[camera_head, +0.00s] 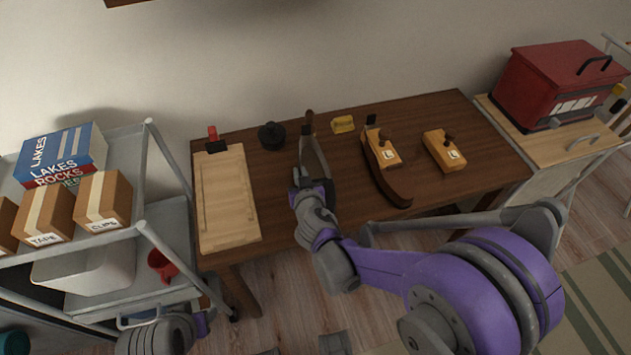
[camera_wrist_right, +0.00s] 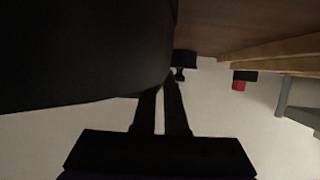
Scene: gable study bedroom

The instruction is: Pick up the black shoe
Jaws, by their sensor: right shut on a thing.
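My right gripper (camera_head: 308,133) is over the middle of the brown table, fingers toward the wall. In the right wrist view its two dark fingers (camera_wrist_right: 165,95) come close together at the tips. A large, smooth black body (camera_wrist_right: 85,55), seemingly the black shoe, fills the upper left of that view and meets the fingertips. The gripper is shut on it. Its full outline is cut off there. In the head view a small dark brown upright part (camera_head: 309,117) shows at the fingertips; the rest is hard to make out. My left gripper's fingers do not show.
A pale wooden board (camera_head: 228,200) lies left on the table (camera_head: 290,205), with a red and black piece (camera_head: 213,138) at its back. A black round piece (camera_head: 272,135) stands beside it. Two orange blocks (camera_head: 383,150) (camera_head: 443,152) with knobs and a dark curved piece (camera_head: 393,190) are right.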

